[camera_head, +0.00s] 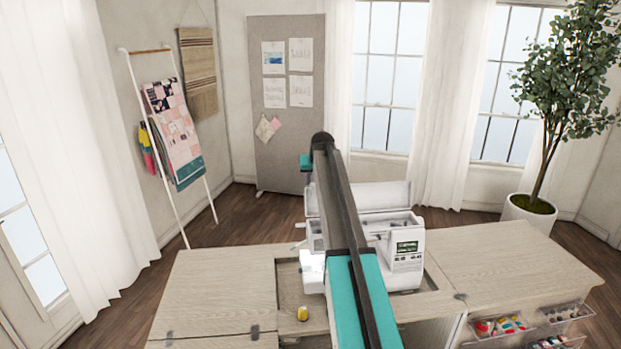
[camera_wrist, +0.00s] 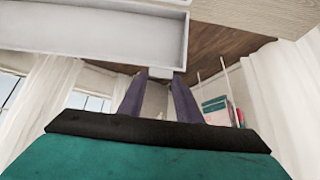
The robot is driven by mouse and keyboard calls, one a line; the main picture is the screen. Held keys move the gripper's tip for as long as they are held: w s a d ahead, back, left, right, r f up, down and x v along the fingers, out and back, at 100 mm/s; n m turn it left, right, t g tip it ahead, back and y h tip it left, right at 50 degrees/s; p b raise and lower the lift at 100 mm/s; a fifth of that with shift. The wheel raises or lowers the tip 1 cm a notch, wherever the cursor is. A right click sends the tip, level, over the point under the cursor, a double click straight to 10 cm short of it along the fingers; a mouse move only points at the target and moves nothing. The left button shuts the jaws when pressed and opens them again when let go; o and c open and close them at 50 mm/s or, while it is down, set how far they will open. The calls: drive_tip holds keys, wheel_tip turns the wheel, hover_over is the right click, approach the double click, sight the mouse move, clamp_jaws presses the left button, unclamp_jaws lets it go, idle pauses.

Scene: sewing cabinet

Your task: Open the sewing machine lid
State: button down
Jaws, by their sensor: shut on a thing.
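The white sewing machine (camera_head: 408,262) stands in the recessed middle of the wooden cabinet, its small green screen facing front. Its white lid (camera_head: 385,196) is raised at the back, showing the machine's top compartment; my arm covers part of both. In the wrist view the lid (camera_wrist: 95,35) shows as a shallow, rimmed white shape with a small tab (camera_wrist: 160,73) on its edge. My gripper (camera_wrist: 160,88) has its two dark fingers closed on this tab.
The wooden cabinet top (camera_head: 215,290) spreads to both sides. A yellow spool (camera_head: 302,313) lies in the recess at front left. Clear bins (camera_head: 500,325) hang at the front right. A grey pinboard (camera_head: 290,130) and a potted plant (camera_head: 530,212) stand behind.

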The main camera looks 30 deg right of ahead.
drive_tip(key=shift+w+d+r, duration=0.2)
drive_tip(key=shift+d+r, duration=0.1)
drive_tip(key=shift+r, duration=0.05)
drive_tip(key=c, duration=1.3)
unclamp_jaws()
drive_tip(key=shift+f, duration=0.1)
drive_tip(key=shift+w+a+f, duration=0.1)
drive_tip(key=shift+a, duration=0.05)
drive_tip(key=b+v, duration=0.4)
drive_tip(key=v, duration=1)
drive_tip(key=shift+w+b, duration=0.1)
drive_tip(key=shift+b, duration=0.25)
